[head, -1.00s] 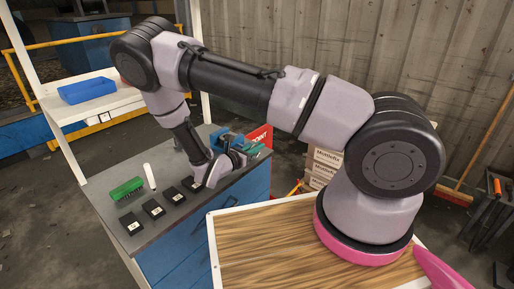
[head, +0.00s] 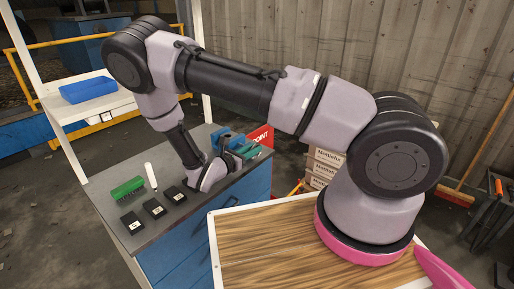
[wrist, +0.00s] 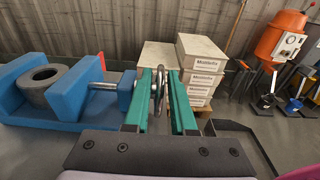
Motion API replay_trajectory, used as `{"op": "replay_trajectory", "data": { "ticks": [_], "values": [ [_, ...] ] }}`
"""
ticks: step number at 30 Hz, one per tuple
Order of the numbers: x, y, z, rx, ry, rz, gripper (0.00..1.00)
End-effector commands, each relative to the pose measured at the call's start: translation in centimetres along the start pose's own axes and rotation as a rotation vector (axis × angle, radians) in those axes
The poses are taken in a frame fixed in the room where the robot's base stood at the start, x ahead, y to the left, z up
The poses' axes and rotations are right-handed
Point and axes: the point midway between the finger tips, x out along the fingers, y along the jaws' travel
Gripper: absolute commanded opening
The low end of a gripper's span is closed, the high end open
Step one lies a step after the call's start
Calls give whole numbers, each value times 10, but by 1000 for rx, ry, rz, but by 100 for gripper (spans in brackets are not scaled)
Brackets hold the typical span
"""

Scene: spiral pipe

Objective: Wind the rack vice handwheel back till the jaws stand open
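The blue rack vice (wrist: 62,100) fills the left of the wrist view, with a grey ring-shaped pipe piece (wrist: 45,82) between its jaws. Its metal screw (wrist: 98,88) runs right to the handwheel (wrist: 158,85), seen nearly edge-on. My gripper (wrist: 160,78) has two teal fingers standing apart, one on each side of the handwheel rim; whether they touch it I cannot tell. In the head view, the vice (head: 226,138) is at the bench's far end, partly hidden by my gripper (head: 246,149).
A blue tray (head: 88,90) sits on the shelf at left. Stacked boxes (wrist: 203,65) stand behind the gripper.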

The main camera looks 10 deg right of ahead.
Motion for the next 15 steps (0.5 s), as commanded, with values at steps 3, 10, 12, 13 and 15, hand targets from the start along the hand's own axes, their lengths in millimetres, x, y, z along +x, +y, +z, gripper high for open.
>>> {"op": "replay_trajectory", "data": {
  "ticks": [3,10,12,13,15],
  "values": [
    [-27,1,0,2,1,4,24],
    [-67,1,0,1,2,3,24],
    [-74,1,0,0,1,3,24],
    [-77,1,0,0,1,3,24],
    [-80,0,0,0,1,1,24]
  ]
}}
